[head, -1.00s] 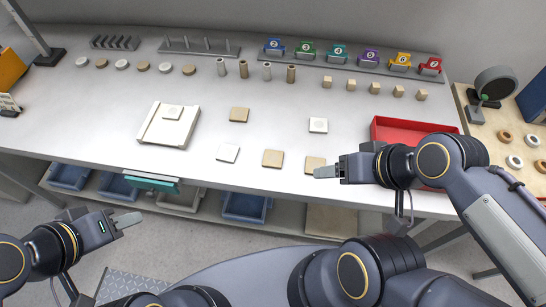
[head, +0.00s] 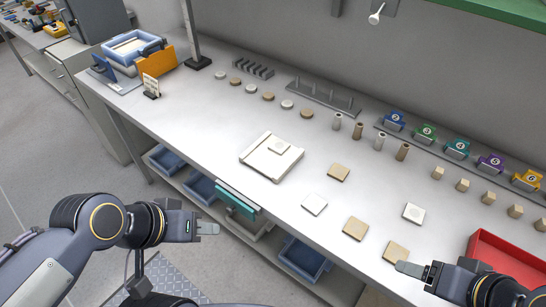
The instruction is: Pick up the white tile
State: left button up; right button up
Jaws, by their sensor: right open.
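A plain white tile (head: 314,204) lies flat near the table's front edge. A second white tile (head: 413,212), with a faint round mark, lies to its right, beyond the tan tiles. A small pale tile (head: 278,146) sits on a white square fixture (head: 261,157). My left gripper (head: 208,228) hangs in front of the table edge, left of the plain white tile and apart from it; its finger gap cannot be made out. My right gripper (head: 410,268) is open, low at the right, beside the nearest tan tile (head: 396,252). It appears to hold nothing.
More tan tiles (head: 338,173) (head: 355,228) lie around the white ones. A red tray (head: 505,255) stands at the right. Discs, cylinders, cubes and numbered holders line the back. Blue bins (head: 305,258) sit under the table.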

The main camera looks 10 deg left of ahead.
aim_at(313, 204)
jog(key=k+l+u, duration=0.1)
jog(key=u, duration=0.4)
jog(key=k+l+u, duration=0.15)
jog(key=u, duration=0.3)
jog(key=k+l+u, duration=0.15)
jog(key=u, duration=0.35)
